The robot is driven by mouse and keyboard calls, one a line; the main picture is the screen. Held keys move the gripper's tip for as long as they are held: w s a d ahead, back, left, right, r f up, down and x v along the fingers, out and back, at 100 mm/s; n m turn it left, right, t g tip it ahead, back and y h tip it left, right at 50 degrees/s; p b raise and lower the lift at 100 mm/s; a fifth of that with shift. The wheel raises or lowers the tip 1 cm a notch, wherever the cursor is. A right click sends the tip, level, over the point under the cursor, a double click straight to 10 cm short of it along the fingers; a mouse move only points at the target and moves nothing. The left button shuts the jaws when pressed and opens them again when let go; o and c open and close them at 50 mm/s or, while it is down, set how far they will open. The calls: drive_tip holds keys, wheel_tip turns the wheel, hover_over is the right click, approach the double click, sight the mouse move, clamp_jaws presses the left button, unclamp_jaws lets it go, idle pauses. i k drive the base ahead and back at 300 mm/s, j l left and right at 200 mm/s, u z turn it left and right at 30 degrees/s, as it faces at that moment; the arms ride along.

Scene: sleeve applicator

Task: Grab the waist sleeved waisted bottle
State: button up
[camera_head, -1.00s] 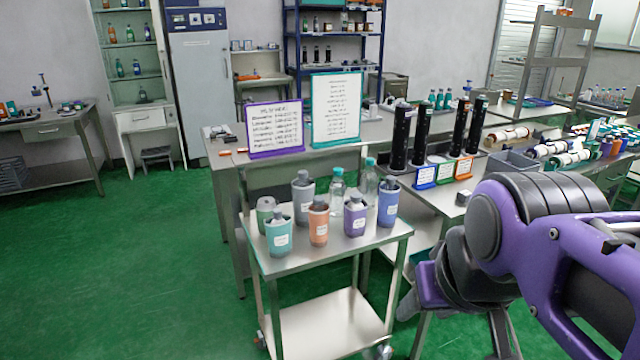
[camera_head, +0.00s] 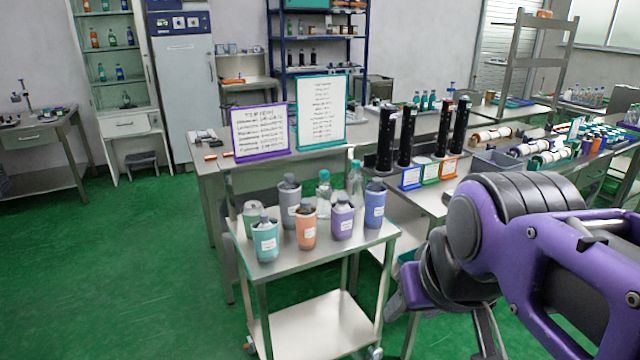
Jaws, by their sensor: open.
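Several bottles in coloured sleeves stand upright on the top of a metal cart (camera_head: 330,262) in the middle. They include a teal-sleeved bottle (camera_head: 265,242), an orange-sleeved one (camera_head: 307,230), a purple-sleeved one (camera_head: 342,224), a blue-sleeved one (camera_head: 374,208), a grey one (camera_head: 290,208) and a pale green one (camera_head: 251,220). Two clear bottles (camera_head: 324,200) with teal caps stand behind. Which bottle is waisted with a sleeve at its waist is too small to tell. My gripper (camera_head: 445,318) is low at right, partly hidden by my purple arm, open and apart from the bottles.
Behind the cart, a bench carries a purple-framed sign (camera_head: 260,133) and a teal-framed sign (camera_head: 321,113). Black tubes (camera_head: 404,137) with small labels stand on the table to the right. Green floor (camera_head: 120,270) is clear at left.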

sight(375, 193)
drive_tip(key=i+l+u, duration=0.15)
drive_tip(key=i+l, duration=0.15)
drive_tip(key=i+l+u, duration=0.15)
drive_tip(key=i+l, duration=0.15)
drive_tip(key=l, duration=0.15)
drive_tip(key=i+l+u, duration=0.15)
drive_tip(key=l, duration=0.3)
drive_tip(key=i, duration=0.1)
